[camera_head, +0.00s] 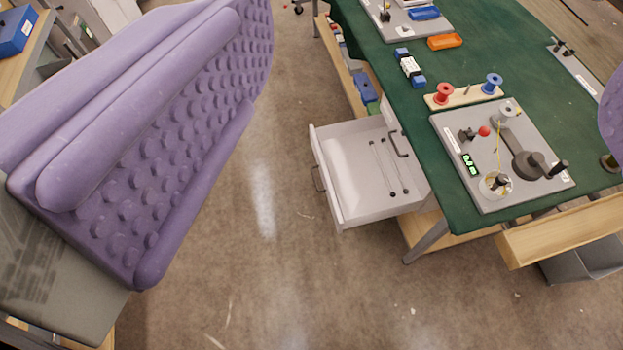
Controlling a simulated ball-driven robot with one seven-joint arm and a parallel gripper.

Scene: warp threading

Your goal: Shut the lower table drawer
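The lower table drawer (347,170) is white and stands pulled out from under the green-topped table, right of the picture's middle. Its front panel, with a dark handle (318,180), faces left. Two thin rods with dark ends (388,168) show in it. Another dark handle (398,142) shows above its inner end, close to the table edge. My gripper (440,80) is open: one purple studded finger fills the left side, and a bit of the other shows at the right edge. Nothing is seen between the fingers, and the drawer appears well beyond them.
The green table (466,75) carries a grey plate with a crank (500,150), red and blue spools (468,92), and an orange tray (445,41). A wooden beam (560,230) juts out at the lower right. The concrete floor (270,250) left of the drawer is clear.

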